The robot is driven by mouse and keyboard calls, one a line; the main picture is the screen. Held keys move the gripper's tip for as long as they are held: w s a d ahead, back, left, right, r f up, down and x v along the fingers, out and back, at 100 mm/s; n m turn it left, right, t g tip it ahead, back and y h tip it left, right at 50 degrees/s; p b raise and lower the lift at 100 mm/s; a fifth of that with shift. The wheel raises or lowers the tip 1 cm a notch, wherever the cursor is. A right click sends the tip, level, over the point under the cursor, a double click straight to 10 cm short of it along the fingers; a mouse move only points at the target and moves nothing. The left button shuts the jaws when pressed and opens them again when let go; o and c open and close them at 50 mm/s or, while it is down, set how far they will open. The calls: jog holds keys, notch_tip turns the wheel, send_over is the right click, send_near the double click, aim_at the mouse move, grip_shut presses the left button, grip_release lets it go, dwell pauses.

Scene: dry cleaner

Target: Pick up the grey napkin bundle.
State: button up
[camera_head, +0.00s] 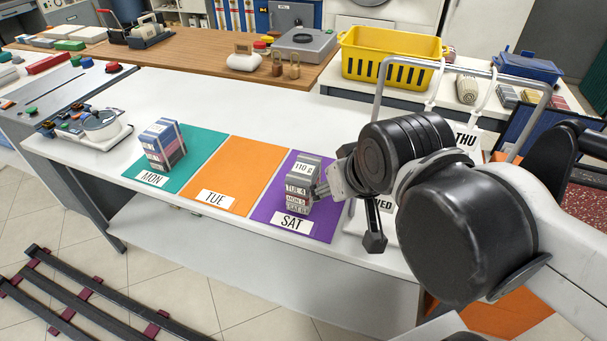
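A grey bundle (300,184) with several printed white labels stands upright on the purple SAT mat (324,169). It looks like the grey napkin bundle. My gripper (322,190) is at the bundle's right side, very close to it or touching it. The arm reaches in from the right and hides part of the gripper. I cannot tell whether the fingers are open or closed on the bundle. The bundle's base appears to rest on the mat.
A multicoloured bundle (164,144) stands on the teal MON mat (203,148). The orange TUE mat (243,175) is empty. A grey metal frame (470,68) rises behind my arm. A yellow basket (390,51) and a scale (304,42) stand further back.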

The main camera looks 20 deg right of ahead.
jog(key=shift+o, duration=0.2)
dwell(0.3)
jog(key=o, duration=0.7)
jog(key=shift+o, duration=0.2)
